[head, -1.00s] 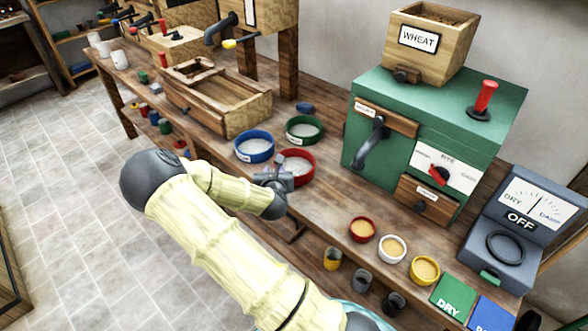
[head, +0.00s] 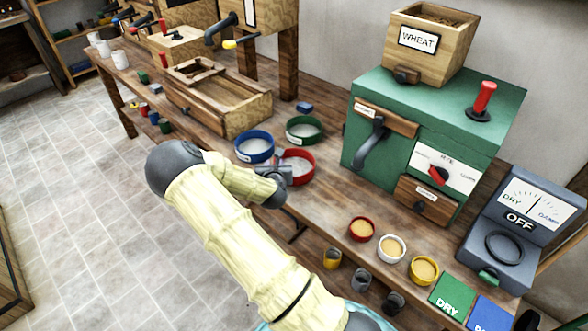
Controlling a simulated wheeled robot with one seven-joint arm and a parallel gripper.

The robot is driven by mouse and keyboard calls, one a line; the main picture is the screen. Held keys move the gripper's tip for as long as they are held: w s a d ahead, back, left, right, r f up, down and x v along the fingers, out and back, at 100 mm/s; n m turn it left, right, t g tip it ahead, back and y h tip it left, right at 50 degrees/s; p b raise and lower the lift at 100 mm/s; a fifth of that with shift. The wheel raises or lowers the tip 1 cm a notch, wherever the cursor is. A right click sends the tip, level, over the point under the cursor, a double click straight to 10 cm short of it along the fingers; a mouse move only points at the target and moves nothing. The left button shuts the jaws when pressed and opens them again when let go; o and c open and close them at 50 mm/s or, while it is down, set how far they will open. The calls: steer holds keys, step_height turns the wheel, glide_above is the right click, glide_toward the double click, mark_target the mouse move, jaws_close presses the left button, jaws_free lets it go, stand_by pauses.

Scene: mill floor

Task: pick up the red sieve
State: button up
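The red sieve (head: 306,178) is a round, red-walled ring with a pale mesh, lying on the wooden bench. A blue sieve (head: 255,157) stands to its left and a green sieve (head: 305,140) behind it. My gripper (head: 284,172) is at the red sieve's near left rim and covers part of it. The fingers are small and partly hidden by my wrist, so I cannot tell whether they are open or shut, or whether they touch the rim.
A green mill (head: 450,110) with a lever stands to the right of the sieves. A wooden tray box (head: 240,110) is to the left. Small cups of meal, including a white one (head: 391,260), and a grey meter (head: 500,262) stand at the right front.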

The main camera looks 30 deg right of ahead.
jaws_close()
step_height(320, 180, up, 10)
stand_by(0.7)
stand_by(0.4)
